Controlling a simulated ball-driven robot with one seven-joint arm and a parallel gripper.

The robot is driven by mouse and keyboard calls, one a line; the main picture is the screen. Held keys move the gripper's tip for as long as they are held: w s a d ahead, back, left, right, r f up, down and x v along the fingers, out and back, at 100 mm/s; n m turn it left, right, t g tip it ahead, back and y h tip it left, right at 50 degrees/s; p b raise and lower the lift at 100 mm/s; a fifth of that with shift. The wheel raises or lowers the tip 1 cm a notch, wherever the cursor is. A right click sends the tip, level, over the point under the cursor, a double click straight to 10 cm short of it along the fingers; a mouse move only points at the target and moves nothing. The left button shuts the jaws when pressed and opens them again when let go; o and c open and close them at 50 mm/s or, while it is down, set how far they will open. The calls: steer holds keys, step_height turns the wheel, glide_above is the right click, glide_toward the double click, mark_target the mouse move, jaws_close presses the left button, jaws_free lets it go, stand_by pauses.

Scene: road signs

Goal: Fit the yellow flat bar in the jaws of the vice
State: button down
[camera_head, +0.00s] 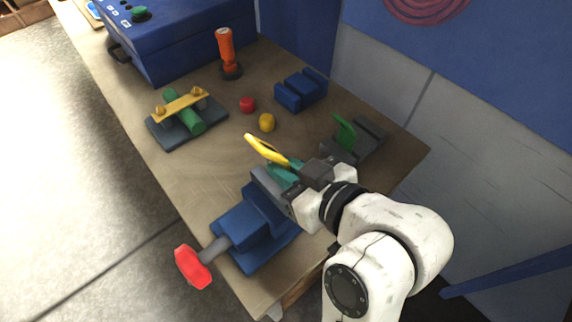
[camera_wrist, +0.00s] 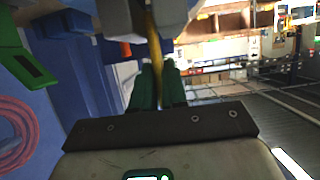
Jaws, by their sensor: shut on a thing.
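The yellow flat bar (camera_head: 264,149) is in my gripper (camera_head: 284,172), between its teal fingers, and sticks out toward the far left. In the wrist view the bar (camera_wrist: 156,65) runs edge-on away from the two dark green fingers. The blue vice (camera_head: 243,228) with a red handle (camera_head: 192,267) stands at the table's near edge. My gripper is at the vice's jaw end, and it partly hides the jaws. In the wrist view grey blocks show on both sides of the bar's far part; whether the bar touches the jaws I cannot tell.
A green piece in a grey holder (camera_head: 369,141) stands right of my gripper. A blue block (camera_head: 300,90), a red ball (camera_head: 247,104), a yellow ball (camera_head: 267,122), an orange-handled tool (camera_head: 226,50) and a clamped green rod (camera_head: 184,111) lie beyond. The table's left middle is clear.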

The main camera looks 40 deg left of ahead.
steer(key=shift+f+b, duration=0.6)
steer(key=shift+f, duration=0.4)
steer(key=shift+f, duration=0.1)
steer(key=c, duration=1.1)
jaws_free()
